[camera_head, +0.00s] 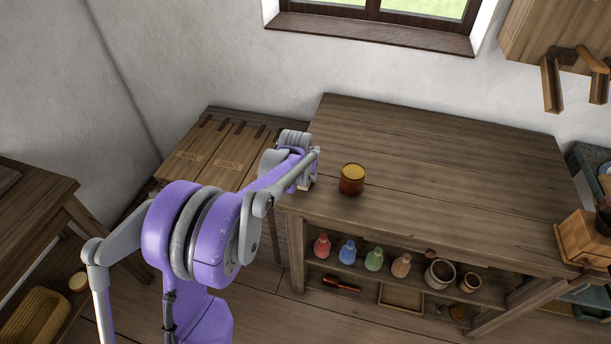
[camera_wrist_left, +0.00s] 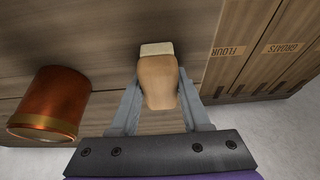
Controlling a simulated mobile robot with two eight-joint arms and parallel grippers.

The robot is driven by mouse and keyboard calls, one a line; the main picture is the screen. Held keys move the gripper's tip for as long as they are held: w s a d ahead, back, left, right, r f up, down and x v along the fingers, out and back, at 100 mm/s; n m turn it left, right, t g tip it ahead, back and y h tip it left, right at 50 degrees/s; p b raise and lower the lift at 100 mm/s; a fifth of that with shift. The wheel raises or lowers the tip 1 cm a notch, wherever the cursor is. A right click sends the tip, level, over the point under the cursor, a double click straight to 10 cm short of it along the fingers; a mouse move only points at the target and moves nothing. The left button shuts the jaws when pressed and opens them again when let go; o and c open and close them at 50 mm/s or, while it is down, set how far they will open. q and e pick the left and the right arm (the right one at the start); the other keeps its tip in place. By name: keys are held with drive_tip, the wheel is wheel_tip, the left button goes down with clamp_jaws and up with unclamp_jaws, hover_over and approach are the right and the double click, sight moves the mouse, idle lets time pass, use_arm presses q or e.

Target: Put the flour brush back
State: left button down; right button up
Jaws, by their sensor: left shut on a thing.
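My left gripper (camera_head: 304,180) is at the left front corner of the wooden workbench (camera_head: 440,170). In the left wrist view its two grey fingers (camera_wrist_left: 158,98) are shut on the flour brush (camera_wrist_left: 157,76), a short tan wooden piece with a pale, blunt end. The brush points away from the wrist. In the head view the gripper and arm mostly hide the brush. I cannot tell whether it touches the bench top. My right gripper is out of view.
Wooden bins (camera_head: 205,150) with labels, one reading FLOUR (camera_wrist_left: 229,50), stand left of the bench. The bench's middle is clear.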

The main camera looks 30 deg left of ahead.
use_arm(q)
drive_tip(key=shift+f, duration=0.2)
drive_tip(key=shift+c, duration=1.8)
unclamp_jaws()
drive_tip(key=shift+r, duration=0.1)
drive_tip(key=shift+s+d+r, duration=0.1)
drive_tip(key=shift+r, duration=0.35)
drive_tip(key=a+v, duration=0.1)
drive_tip(key=v, duration=1)
drive_tip(key=s+d+f+m, duration=0.1)
drive_tip(key=s+d, duration=0.4)
drive_tip(key=s, duration=0.3)
drive_tip(key=s+d+f+m, duration=0.1)
drive_tip(key=s+d+f, duration=0.1)
drive_tip(key=s+d, duration=0.3)
drive_tip(key=s+d+f+h, duration=0.1)
drive_tip(key=s+d, duration=0.3)
drive_tip(key=s, duration=0.8)
drive_tip(key=shift+s+d+f+m+t+p, duration=0.35)
drive_tip(key=shift+d+f+m+t, duration=0.05)
drive_tip(key=shift+f, duration=0.15)
